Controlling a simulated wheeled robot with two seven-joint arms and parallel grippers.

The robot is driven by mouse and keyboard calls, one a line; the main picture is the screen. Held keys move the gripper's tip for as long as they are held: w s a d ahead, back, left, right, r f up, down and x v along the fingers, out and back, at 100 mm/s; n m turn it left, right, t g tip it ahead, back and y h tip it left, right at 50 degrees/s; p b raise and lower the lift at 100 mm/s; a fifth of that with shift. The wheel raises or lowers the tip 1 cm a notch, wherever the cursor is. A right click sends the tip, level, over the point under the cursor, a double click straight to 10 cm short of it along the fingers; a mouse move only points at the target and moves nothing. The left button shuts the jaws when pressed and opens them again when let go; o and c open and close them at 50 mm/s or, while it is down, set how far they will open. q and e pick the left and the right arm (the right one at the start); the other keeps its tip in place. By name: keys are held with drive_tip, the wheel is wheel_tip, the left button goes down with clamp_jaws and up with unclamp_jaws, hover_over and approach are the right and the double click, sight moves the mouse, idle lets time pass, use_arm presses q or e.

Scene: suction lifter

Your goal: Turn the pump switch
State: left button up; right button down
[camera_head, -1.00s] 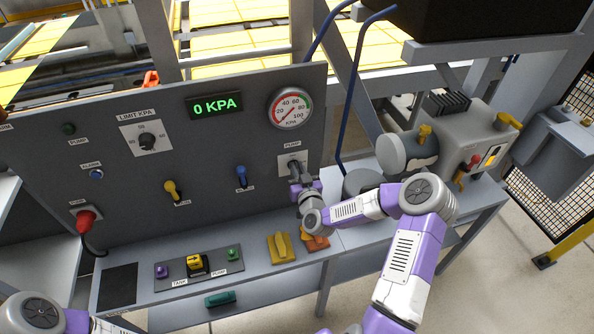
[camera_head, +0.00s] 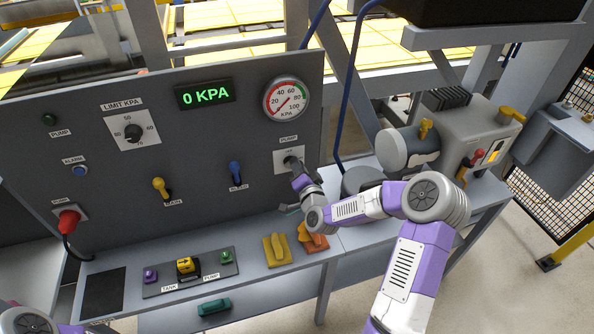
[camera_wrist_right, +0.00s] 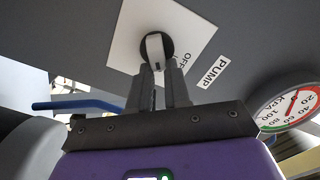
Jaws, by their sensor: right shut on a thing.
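The pump switch (camera_wrist_right: 155,46) is a pale lever knob on a dark round base, on a white plate (camera_wrist_right: 190,33) marked OFF under a PUMP label. In the head view this plate (camera_head: 279,161) is at the right of the grey panel, below the gauge. My right gripper (camera_wrist_right: 158,70) is shut on the knob, one finger on each side. In the head view the right gripper (camera_head: 294,168) hides most of the knob. My left gripper is out of view; only part of my left arm shows at the bottom left.
The display (camera_head: 206,94) reads 0 KPA, and the round gauge (camera_head: 286,99) needle points low. A yellow lever (camera_head: 161,187), a blue lever (camera_head: 235,173) and a red knob (camera_head: 68,221) stick out of the panel. Yellow and orange pieces lie on the ledge below my right wrist.

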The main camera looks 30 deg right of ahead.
drive_tip(key=shift+d+f+m+b, duration=0.15)
drive_tip(key=shift+m+b, duration=0.4)
drive_tip(key=shift+m, duration=0.65)
drive_tip(key=shift+a+f+m+b, duration=0.1)
drive_tip(key=shift+f+m+b, duration=0.3)
drive_tip(key=shift+m, duration=0.8)
drive_tip(key=shift+d+f+m+b, duration=0.1)
drive_tip(key=shift+m+b, duration=0.55)
drive_tip(key=shift+m, duration=0.55)
drive_tip(key=c, duration=1.1)
unclamp_jaws()
drive_tip(key=shift+r, duration=0.1)
drive_tip(key=v, duration=0.7)
drive_tip(key=shift+s, duration=0.3)
